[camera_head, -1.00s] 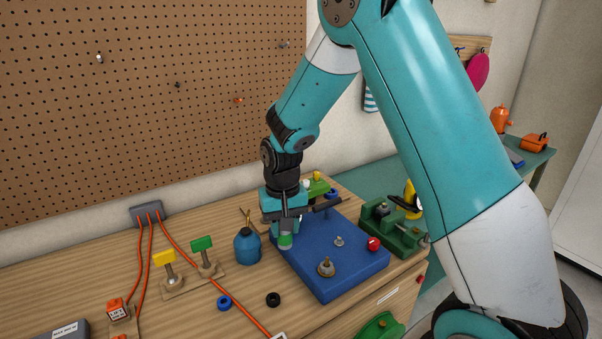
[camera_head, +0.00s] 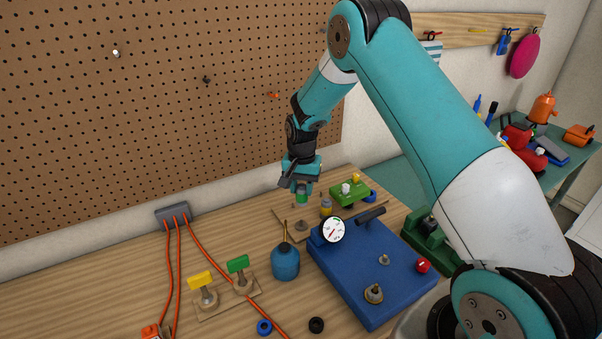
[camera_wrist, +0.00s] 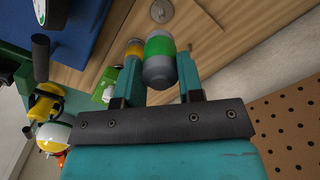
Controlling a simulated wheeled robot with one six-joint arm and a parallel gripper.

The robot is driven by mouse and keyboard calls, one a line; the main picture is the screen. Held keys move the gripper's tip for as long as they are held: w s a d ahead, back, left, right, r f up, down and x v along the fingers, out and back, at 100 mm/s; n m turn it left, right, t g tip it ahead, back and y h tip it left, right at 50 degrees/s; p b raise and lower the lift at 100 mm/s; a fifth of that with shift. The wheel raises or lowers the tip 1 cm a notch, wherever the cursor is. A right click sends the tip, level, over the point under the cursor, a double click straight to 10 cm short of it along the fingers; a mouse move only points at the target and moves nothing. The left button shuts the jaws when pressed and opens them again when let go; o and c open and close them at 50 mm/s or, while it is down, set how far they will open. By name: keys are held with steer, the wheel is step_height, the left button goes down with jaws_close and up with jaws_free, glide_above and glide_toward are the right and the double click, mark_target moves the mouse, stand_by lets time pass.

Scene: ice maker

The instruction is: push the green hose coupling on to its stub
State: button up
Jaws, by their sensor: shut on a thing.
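The green hose coupling (camera_head: 302,198) is a short grey cylinder with a green band. My gripper (camera_head: 302,190) is shut on it and holds it above a wooden board (camera_head: 284,219) at the back of the bench. In the wrist view the coupling (camera_wrist: 159,58) sits between the two teal fingers (camera_wrist: 162,75). A grey metal stub (camera_head: 301,226) stands on the board below the coupling, with a visible gap between them. The stub also shows in the wrist view (camera_wrist: 162,10). A yellow-banded coupling (camera_head: 326,207) stands just right of it.
A blue housing (camera_head: 345,267) with a white gauge (camera_head: 332,230) and a black handle (camera_head: 370,215) stands front right. A blue bottle with a thin spout (camera_head: 286,263) is in front of the board. A green block (camera_head: 349,193) is close on the right. The pegboard (camera_head: 150,110) rises behind.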

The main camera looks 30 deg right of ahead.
steer(key=shift+w+d+f, duration=0.15)
steer(key=shift+w+f, duration=0.2)
steer(key=shift+w, duration=0.05)
steer(key=b, duration=0.4)
glide_above(301, 220)
steer(key=shift+w+d+f, duration=0.1)
steer(key=shift+f, duration=2.95)
steer(key=shift+f+b, duration=1.25)
steer(key=shift+f, duration=0.2)
steer(key=o, duration=1.2)
steer(key=shift+r, duration=0.1)
step_height(301, 220, up, 17)
steer(key=b, duration=0.3)
steer(key=shift+r+b, duration=0.15)
steer(key=shift+b, duration=0.2)
